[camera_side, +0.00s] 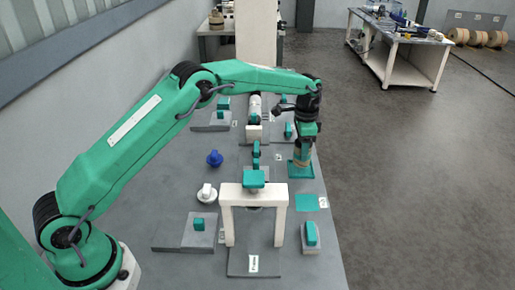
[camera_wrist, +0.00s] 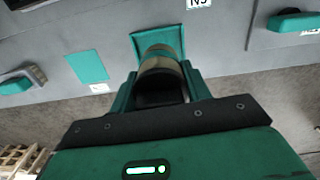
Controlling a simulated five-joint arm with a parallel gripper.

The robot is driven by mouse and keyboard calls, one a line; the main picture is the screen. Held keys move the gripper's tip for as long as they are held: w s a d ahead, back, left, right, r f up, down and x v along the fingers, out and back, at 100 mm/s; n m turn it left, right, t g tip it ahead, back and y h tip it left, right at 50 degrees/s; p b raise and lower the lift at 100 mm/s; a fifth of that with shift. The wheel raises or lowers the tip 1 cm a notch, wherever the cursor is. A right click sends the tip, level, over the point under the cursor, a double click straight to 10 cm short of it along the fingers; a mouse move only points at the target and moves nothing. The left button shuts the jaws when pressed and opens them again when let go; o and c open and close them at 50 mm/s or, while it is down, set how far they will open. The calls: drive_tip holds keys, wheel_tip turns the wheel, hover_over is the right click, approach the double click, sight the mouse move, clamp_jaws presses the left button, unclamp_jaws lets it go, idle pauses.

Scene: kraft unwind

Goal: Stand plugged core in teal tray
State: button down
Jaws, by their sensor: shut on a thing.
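A brown cardboard core (camera_side: 302,162) stands about upright at the teal tray (camera_side: 292,174), right of centre in the side view. In the wrist view the core (camera_wrist: 163,62) shows a teal band, and the tray (camera_wrist: 146,38) lies behind it. My gripper (camera_side: 304,152) is shut on the core's upper part from above. In the wrist view its two teal fingers (camera_wrist: 161,84) press on both sides of it. The core's lower end is at the tray; I cannot tell if it touches the floor. The plug cannot be made out; the core's near end looks dark.
A white frame with a teal top (camera_side: 254,187) stands left of the tray. A blue plug-like piece (camera_side: 214,158) and a white one (camera_side: 207,194) stand to the left.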

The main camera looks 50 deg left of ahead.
drive_tip(key=shift+f, duration=1.5)
idle(2.2)
drive_tip(key=shift+c, duration=0.6)
unclamp_jaws()
drive_tip(key=shift+r, duration=0.1)
drive_tip(key=shift+r, duration=3.95)
